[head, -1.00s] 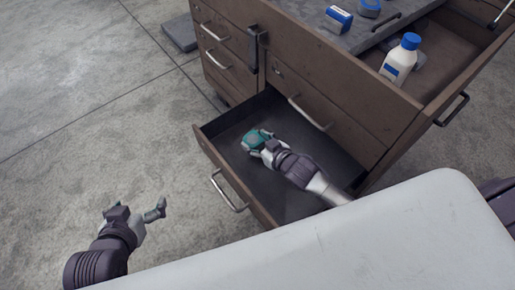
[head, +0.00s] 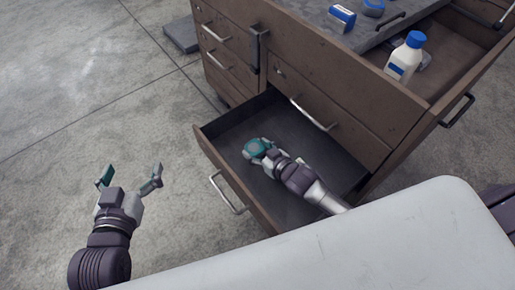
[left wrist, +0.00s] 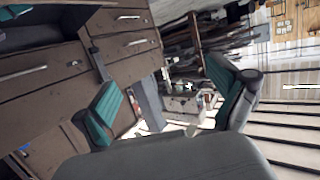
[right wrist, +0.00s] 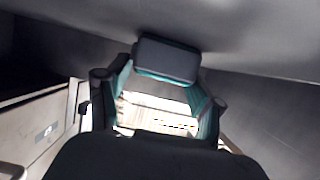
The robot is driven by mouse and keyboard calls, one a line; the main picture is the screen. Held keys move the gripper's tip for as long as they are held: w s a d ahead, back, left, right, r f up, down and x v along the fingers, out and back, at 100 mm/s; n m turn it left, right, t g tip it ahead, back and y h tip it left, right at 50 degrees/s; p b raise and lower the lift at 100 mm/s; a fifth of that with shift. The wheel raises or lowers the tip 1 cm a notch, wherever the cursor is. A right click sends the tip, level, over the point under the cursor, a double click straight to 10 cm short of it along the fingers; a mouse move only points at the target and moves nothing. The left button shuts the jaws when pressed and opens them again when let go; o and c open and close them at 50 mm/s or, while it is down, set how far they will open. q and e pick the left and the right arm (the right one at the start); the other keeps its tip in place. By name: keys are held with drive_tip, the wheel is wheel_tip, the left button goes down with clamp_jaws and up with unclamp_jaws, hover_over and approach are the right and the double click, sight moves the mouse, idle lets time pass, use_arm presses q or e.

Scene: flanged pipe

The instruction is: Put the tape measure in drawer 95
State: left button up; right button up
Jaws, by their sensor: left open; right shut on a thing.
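The tape measure (head: 255,147), a small teal and grey block, is inside the open lower drawer (head: 213,152), near its left end. It also shows in the right wrist view (right wrist: 167,60) as a dark block with teal edges. My right gripper (head: 263,151) reaches into the drawer and is shut on the tape measure. I cannot tell whether the tape measure touches the drawer floor. No number is readable on the drawer. My left gripper (head: 131,174) is open and empty over the floor, left of the drawer; its spread fingers show in the left wrist view (left wrist: 165,88).
The wooden cabinet (head: 330,85) has more drawers, shut, at the left. An open upper drawer (head: 452,62) at the right holds a white bottle with a blue cap (head: 405,58). Blue items (head: 341,18) lie on the grey top. The concrete floor at left is clear.

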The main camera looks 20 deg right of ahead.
drive_tip(key=o, duration=1.4)
drive_tip(key=shift+c, duration=0.2)
